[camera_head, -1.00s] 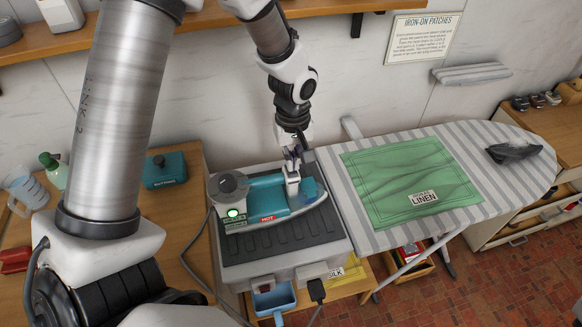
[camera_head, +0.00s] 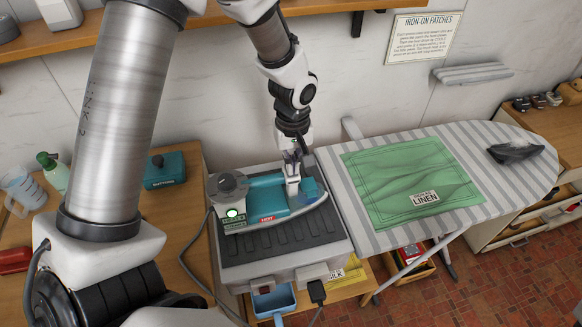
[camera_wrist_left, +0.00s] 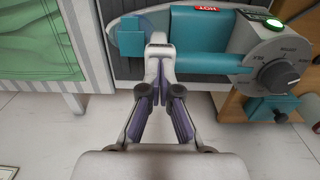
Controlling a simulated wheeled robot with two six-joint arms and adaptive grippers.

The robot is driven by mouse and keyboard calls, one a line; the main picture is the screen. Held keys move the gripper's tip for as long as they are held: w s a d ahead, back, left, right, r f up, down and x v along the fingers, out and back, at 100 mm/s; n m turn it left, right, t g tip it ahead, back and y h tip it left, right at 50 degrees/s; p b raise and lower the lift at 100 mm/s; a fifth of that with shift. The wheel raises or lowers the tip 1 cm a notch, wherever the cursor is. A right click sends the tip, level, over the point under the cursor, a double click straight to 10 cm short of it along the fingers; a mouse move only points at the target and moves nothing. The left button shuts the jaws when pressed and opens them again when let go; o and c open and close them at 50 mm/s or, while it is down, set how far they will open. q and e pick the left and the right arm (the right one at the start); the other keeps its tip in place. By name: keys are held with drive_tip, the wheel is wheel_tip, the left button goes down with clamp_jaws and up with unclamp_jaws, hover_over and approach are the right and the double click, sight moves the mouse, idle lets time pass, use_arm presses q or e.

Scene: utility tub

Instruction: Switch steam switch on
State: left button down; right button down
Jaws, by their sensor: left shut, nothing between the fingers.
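The teal iron (camera_head: 266,194) stands on the grey ridged top of its base station (camera_head: 262,245), with a red HOT label and a lit green lamp. It also shows at the top of the left wrist view (camera_wrist_left: 212,40), with a grey dial beside the lamp. My left gripper (camera_head: 291,163) is shut and empty at this piece. In the left wrist view its purple-padded fingertips (camera_wrist_left: 161,94) meet close against it; contact is unclear.
A striped ironing board (camera_head: 375,228) with a green linen cloth (camera_head: 412,183) stands to the right. A cable runs beside the station's left. On the left counter are a teal box (camera_head: 165,170), a green spray bottle (camera_head: 53,172) and a clear jug (camera_head: 22,190). A shelf crosses above.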

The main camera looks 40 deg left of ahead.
use_arm(q)
drive_tip(key=shift+f, duration=0.2)
wheel_tip(320, 180, up, 7)
drive_tip(key=p, duration=0.6)
idle(0.5)
